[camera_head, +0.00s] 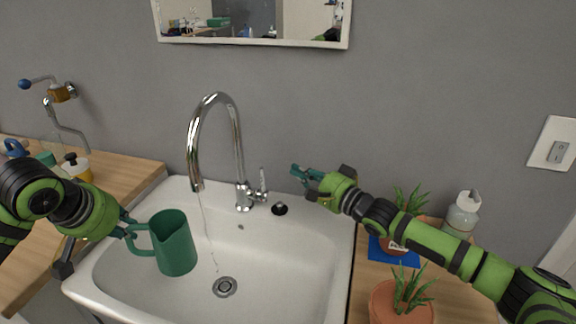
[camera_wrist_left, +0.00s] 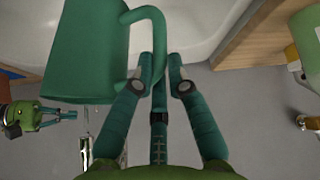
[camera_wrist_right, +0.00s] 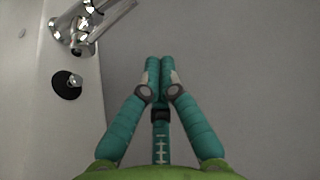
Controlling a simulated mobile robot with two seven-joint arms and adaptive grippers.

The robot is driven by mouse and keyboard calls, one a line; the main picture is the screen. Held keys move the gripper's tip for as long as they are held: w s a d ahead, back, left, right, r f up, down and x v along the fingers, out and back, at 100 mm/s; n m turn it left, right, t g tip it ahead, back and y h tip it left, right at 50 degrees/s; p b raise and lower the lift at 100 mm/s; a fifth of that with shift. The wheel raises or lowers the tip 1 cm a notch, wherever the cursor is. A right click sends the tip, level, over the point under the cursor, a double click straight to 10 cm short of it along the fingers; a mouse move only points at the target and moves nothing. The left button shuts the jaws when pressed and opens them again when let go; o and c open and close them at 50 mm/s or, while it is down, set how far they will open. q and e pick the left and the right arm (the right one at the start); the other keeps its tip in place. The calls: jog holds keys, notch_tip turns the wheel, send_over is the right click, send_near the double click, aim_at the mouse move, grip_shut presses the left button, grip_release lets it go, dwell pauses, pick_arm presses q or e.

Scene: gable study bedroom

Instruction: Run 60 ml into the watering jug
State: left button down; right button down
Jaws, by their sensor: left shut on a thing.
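The green watering jug (camera_head: 176,250) hangs upright over the left part of the sink basin. My left gripper (camera_head: 127,226) is shut on its handle, also seen in the left wrist view (camera_wrist_left: 146,15). The chrome tap (camera_head: 217,100) arches over the basin. A thin stream of water (camera_head: 204,222) falls from its spout, passing beside the jug's right side in the picture, down towards the drain. The tap lever (camera_head: 262,181) stands on the tap's right. My right gripper (camera_head: 302,173) is shut and empty, to the right of the lever and apart from it. The jug's inside is hidden.
The white sink (camera_head: 310,255) has a drain (camera_head: 225,287) and a black-based knob (camera_head: 280,208) on its rim. Potted plants (camera_head: 403,300) and a soap bottle (camera_head: 462,213) stand on the right counter. Bottles (camera_head: 76,166) stand on the left counter.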

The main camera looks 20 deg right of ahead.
jog(key=c, duration=1.3)
grip_release()
jog(key=shift+s+d, duration=0.1)
jog(key=shift+s, duration=0.15)
jog(key=shift+c, duration=0.2)
jog(key=shift+o, duration=0.9)
jog(key=shift+a+n, duration=0.3)
jog(key=m+g+h, duration=0.4)
jog(key=m+h, duration=1)
jog(key=m, duration=1.6)
send_near(261, 173)
jog(key=x, duration=1.1)
jog(key=shift+a+f, duration=0.1)
